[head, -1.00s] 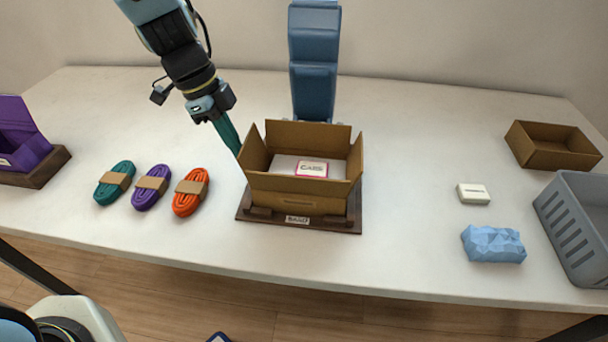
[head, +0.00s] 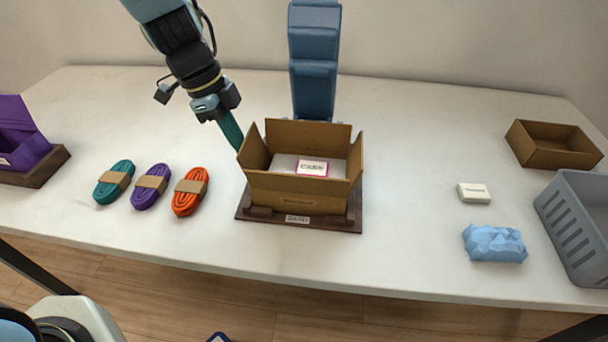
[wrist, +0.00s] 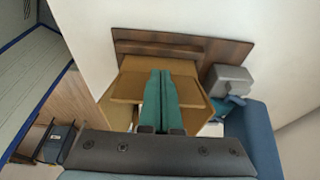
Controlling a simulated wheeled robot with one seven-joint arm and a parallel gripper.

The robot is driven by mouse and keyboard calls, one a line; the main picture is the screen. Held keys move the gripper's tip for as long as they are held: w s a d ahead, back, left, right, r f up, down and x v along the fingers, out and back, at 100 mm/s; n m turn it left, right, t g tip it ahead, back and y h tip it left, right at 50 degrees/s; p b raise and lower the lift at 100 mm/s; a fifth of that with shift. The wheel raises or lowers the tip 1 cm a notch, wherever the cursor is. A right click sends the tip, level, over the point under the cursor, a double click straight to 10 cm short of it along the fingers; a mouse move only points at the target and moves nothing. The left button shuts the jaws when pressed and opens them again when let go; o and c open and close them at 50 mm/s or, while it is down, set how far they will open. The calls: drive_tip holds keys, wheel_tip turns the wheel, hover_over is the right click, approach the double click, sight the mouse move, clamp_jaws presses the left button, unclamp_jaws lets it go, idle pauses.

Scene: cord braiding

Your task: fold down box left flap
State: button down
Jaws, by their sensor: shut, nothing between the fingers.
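The open cardboard box (head: 297,203) sits in a dark wooden base (head: 348,225) on the table, with a white card inside. Its left flap (head: 254,156) stands up, leaning outward. The back, right and front flaps show too. My gripper (head: 238,146) has teal fingers, shut and empty, with the tips at the outer upper edge of the left flap; I cannot tell whether they touch. In the wrist view the shut fingers (wrist: 160,100) point at the tan box flap (wrist: 129,87) and cover part of it.
Teal (head: 114,183), purple (head: 151,188) and orange (head: 190,192) cord bundles lie left of the box. A blue block-like post (head: 313,70) stands behind it. A grey crate (head: 575,220), cardboard tray (head: 552,147) and blue lump (head: 493,243) lie right.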

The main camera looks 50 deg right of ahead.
sight(258, 143)
drive_tip(key=shift+s+d, duration=0.1)
drive_tip(key=shift+s, duration=0.1)
drive_tip(key=shift+s+d+r, duration=0.3)
drive_tip(key=shift+s+d, duration=0.1)
drive_tip(key=shift+s, duration=0.2)
drive_tip(key=shift+s+d, duration=0.45)
drive_tip(key=shift+s, duration=0.35)
drive_tip(key=shift+s+d+f+b, duration=0.35)
drive_tip(key=shift+s+d+b, duration=0.15)
drive_tip(key=shift+s, duration=0.1)
